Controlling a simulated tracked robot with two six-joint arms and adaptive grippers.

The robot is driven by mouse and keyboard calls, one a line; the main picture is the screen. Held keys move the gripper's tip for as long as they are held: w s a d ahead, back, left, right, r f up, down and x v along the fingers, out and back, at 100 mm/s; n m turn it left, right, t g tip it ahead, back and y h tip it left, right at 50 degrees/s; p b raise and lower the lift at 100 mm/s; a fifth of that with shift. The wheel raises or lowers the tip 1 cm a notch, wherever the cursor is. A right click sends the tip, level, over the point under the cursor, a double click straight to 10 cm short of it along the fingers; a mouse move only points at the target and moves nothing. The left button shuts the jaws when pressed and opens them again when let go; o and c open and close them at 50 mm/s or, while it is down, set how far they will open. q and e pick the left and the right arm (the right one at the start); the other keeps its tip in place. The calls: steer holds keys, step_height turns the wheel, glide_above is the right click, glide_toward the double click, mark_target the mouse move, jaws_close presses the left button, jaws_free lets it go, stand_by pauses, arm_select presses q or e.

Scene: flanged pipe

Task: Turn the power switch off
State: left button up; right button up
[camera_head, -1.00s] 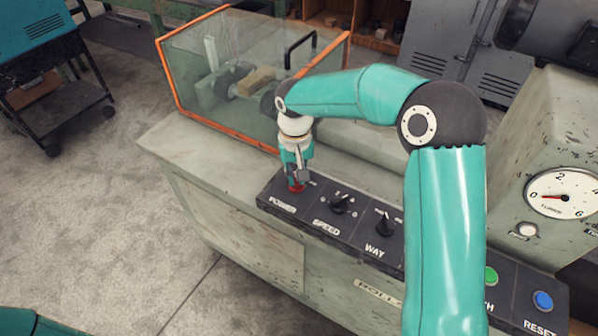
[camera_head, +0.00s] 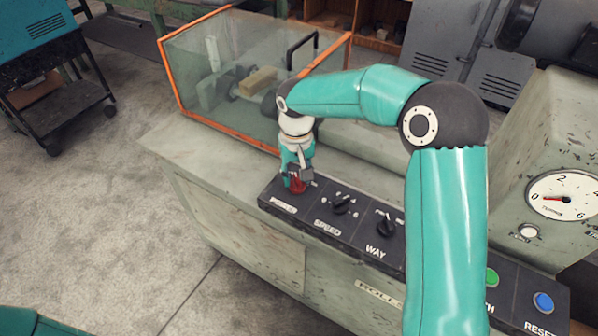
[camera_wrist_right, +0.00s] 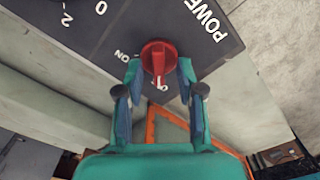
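The red power switch (camera_head: 297,185) is a round knob with a raised bar at the left end of the dark control panel, by the POWER label (camera_head: 284,204). It also shows in the right wrist view (camera_wrist_right: 158,56). Its bar and white mark point down in that view, towards a partly hidden label with an O; the ON label (camera_wrist_right: 127,54) is on its left. My right gripper (camera_wrist_right: 160,76) is at the switch, one finger on each side, with gaps visible between fingers and bar. My left gripper is out of view.
The SPEED knob (camera_head: 342,204) and WAY knob (camera_head: 386,227) sit to the right on the same panel. A clear box with an orange frame (camera_head: 215,133) stands behind. Green (camera_head: 491,277) and blue (camera_head: 543,302) buttons are farther right.

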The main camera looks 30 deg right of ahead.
mark_target(297, 178)
step_height(297, 178, up, 12)
stand_by(0.6)
steer(key=shift+f, duration=0.1)
stand_by(0.4)
